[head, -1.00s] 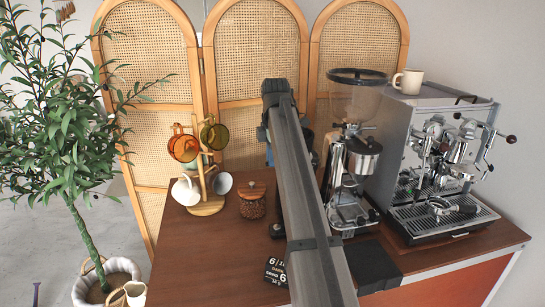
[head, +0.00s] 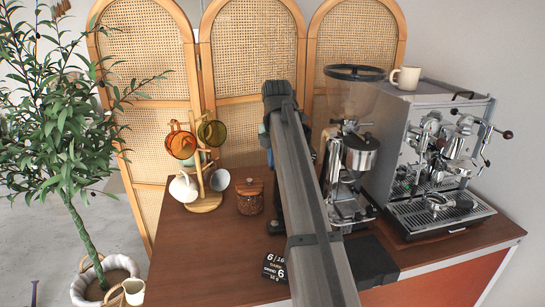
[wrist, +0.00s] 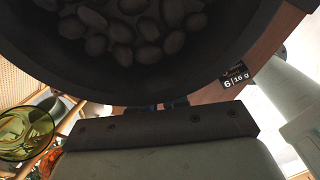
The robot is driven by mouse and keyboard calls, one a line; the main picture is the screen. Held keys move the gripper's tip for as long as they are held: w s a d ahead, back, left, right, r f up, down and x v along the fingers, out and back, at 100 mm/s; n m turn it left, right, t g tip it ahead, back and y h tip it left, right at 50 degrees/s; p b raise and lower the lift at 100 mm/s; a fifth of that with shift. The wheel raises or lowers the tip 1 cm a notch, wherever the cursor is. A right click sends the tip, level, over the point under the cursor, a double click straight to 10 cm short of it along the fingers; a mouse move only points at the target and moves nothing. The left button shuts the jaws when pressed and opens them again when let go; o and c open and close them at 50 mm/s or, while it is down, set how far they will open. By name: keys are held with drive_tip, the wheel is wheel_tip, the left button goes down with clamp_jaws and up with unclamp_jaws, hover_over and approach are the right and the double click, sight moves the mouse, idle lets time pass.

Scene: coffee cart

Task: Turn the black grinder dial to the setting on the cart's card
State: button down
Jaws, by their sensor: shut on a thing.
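The grinder (head: 345,165) stands on the cart, left of the espresso machine, under a clear hopper (head: 352,98) with a black rim. In the head view my arm crosses in front of its left side and hides my gripper. In the wrist view my gripper (wrist: 163,105) shows only as small blue-and-dark finger parts below the dark round hopper with beans (wrist: 135,45). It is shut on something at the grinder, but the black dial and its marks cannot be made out. The card (head: 274,266) lies on the cart; it reads 6, 18 g, also in the wrist view (wrist: 235,75).
The espresso machine (head: 430,150) stands close right of the grinder, with a cup (head: 406,78) on top. A wooden-lidded jar (head: 250,197) and a mug tree (head: 205,203) stand to the left. A black mat (head: 372,262) lies at the front edge. The cart top is bare at front left.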

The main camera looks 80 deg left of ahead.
drive_tip(key=shift+w+d+n, duration=0.15)
drive_tip(key=shift+n, duration=0.15)
drive_tip(key=c, duration=1.1)
unclamp_jaws()
drive_tip(key=r, duration=0.4)
drive_tip(key=d+r, duration=0.1)
drive_tip(key=r, duration=0.4)
drive_tip(key=d+r, duration=0.1)
drive_tip(key=r, duration=0.3)
drive_tip(key=shift+s+r, duration=0.2)
drive_tip(key=shift+r, duration=0.1)
drive_tip(key=shift+f, duration=0.1)
